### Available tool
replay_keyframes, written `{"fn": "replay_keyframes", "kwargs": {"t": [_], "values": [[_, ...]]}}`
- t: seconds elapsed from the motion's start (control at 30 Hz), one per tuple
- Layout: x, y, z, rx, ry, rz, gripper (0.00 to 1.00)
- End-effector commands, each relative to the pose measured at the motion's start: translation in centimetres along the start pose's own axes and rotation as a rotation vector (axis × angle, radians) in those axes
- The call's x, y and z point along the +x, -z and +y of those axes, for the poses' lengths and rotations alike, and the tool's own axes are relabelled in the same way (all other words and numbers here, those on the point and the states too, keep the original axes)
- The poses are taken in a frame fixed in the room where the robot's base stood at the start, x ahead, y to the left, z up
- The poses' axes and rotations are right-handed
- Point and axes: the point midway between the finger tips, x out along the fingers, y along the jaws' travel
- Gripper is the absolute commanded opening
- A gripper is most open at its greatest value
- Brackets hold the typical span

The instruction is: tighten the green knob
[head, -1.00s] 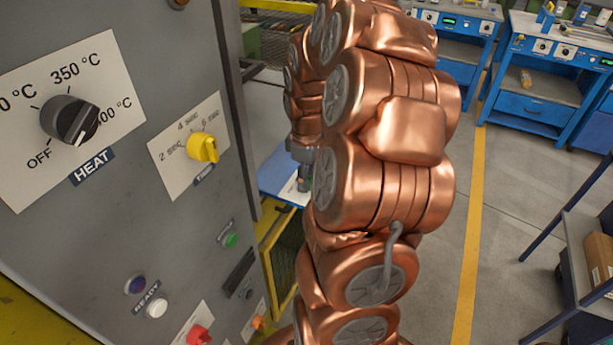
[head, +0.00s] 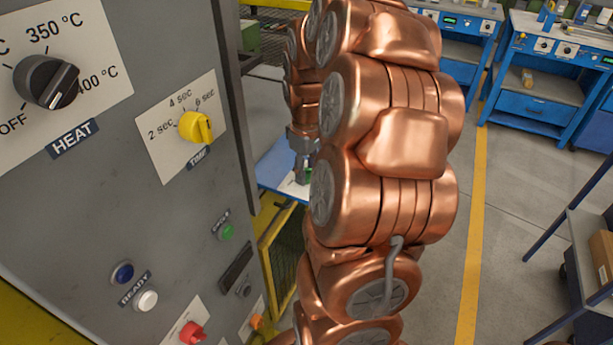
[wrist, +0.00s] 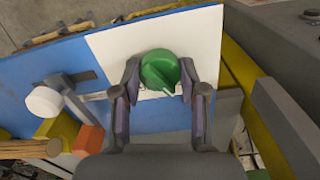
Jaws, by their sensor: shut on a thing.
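The green knob (wrist: 161,70) sits on a white plate (wrist: 112,47) fixed to a blue board, in the wrist view. It has a raised grip bar with a pale pointer mark. My gripper (wrist: 160,80) is shut on the green knob, with one finger on its left side and one on its right. In the head view my gripper (head: 302,170) shows small behind my copper-coloured arm, and only a sliver of green is visible there. The plate's markings are mostly hidden by the knob and fingers.
A grey control cabinet (head: 110,195) with a black heat knob (head: 47,82) and a yellow time knob (head: 196,127) stands close on the left. Beside the green knob are a white round cap (wrist: 44,101) and an orange block (wrist: 88,138).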

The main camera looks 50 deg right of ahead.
Motion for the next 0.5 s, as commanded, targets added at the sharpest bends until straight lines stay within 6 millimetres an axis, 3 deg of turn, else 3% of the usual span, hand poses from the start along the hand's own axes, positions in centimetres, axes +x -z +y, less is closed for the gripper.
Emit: {"fn": "replay_keyframes", "kwargs": {"t": [0.03,0.5], "values": [[0.66,-0.02,0.02,0.042,-0.001,-0.001,0.08],[0.44,-0.02,-0.04,0.490,-0.001,-0.001,0.08]]}}
